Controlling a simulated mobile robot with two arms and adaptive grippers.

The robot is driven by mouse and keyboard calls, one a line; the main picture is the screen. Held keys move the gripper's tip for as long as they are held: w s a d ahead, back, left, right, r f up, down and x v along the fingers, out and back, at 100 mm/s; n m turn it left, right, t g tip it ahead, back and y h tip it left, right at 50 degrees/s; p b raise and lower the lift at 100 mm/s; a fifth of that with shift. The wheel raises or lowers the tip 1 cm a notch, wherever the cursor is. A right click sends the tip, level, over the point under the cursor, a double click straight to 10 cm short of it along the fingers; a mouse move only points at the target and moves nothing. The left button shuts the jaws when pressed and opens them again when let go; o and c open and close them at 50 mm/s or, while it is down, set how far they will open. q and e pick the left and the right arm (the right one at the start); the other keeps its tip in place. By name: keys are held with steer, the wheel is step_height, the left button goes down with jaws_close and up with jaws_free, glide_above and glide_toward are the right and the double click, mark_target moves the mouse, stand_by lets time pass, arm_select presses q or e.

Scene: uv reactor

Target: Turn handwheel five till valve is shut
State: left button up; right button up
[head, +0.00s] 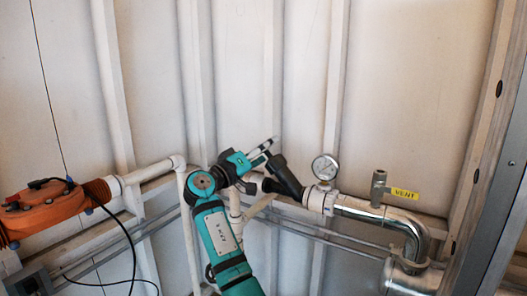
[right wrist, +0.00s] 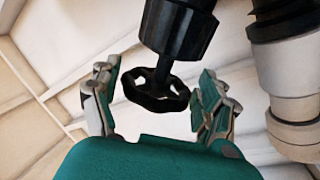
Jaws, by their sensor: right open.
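A black handwheel (right wrist: 155,90) on a dark stem shows in the right wrist view, below a black cylindrical valve body (right wrist: 178,28). No number is legible on it. My right gripper (right wrist: 157,82) is open, with one finger on each side of the wheel. Gaps show between the fingers and the rim, so it does not grip it. In the head view my right gripper (head: 270,150) is at the upper end of the black angled valve body (head: 287,178). The handwheel is hidden or too small to make out there. My left gripper is not in view.
A pressure gauge (head: 325,167) stands just right of the valve. A metal pipe (head: 370,209) with a yellow VENT tag (head: 405,194) runs to the right. An orange device (head: 45,208) with a loose black cable is at the left. White ribbed wall is close behind.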

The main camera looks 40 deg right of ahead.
steer(key=v, duration=1.2)
